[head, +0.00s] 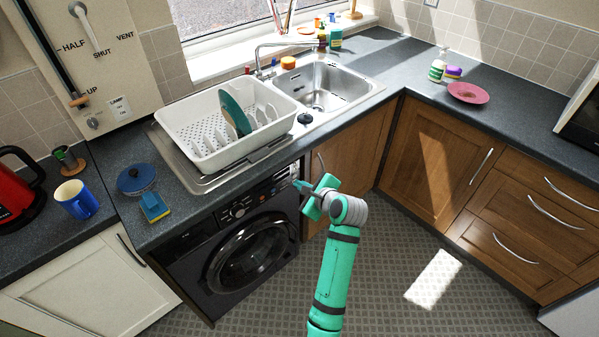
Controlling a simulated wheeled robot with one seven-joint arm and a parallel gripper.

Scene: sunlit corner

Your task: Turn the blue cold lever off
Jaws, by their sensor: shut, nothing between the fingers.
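The chrome tap (259,62) stands behind the sink, with its spout reaching right over the steel basin (325,84). Small parts show around its base, but they are too small to tell a blue cold lever or its position. My gripper (299,185) is shut and empty. It is in front of the counter edge by the washing machine's control panel, well below and apart from the tap.
A white dish rack (205,155) with a teal plate (235,113) stands on the drainer, left of the sink. A black knob-like object (305,118) sits at the counter's front. An orange-topped pot (288,62) and bottles (336,39) stand behind the sink. The floor at right is mostly clear.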

